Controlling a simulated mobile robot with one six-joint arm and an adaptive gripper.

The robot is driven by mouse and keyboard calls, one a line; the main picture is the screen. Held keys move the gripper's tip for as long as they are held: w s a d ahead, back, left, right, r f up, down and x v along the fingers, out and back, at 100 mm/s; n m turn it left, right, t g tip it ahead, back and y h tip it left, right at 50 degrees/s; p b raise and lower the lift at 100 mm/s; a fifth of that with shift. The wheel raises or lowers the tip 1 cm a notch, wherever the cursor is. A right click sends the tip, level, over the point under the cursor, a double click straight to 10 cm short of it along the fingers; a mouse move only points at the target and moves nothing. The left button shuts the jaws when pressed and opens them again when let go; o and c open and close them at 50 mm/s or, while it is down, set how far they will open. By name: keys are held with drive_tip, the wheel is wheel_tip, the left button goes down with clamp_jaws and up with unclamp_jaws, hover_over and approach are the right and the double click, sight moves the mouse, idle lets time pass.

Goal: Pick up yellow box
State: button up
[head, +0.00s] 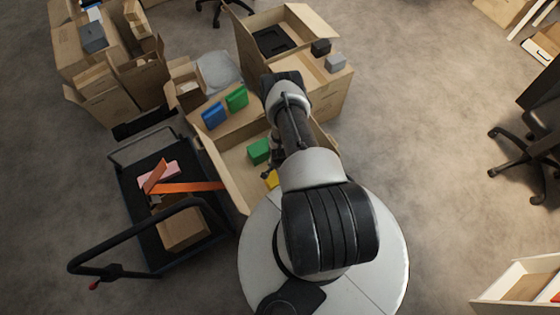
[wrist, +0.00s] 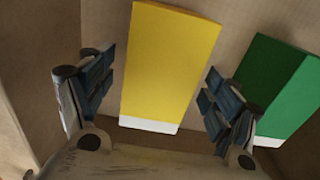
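The yellow box (wrist: 168,62) has a white end and lies in an open carton (head: 232,185). In the wrist view it shows between the two fingers of my gripper (wrist: 155,92), which are apart with gaps beside the box. I cannot tell how far the fingertips are above or around it. In the head view only a small yellow part (head: 271,179) shows beside my arm; the rest and my fingertips are hidden. A green box (wrist: 272,85) lies to the right of the yellow box, near the right finger.
The carton's walls stand close around my gripper. Blue (head: 214,115) and green (head: 237,98) boxes stand on a neighbouring carton. A dark cart (head: 128,208) with pink and orange items stands left. The floor at right is mostly clear.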

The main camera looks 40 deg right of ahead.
drive_tip(key=c, duration=1.4)
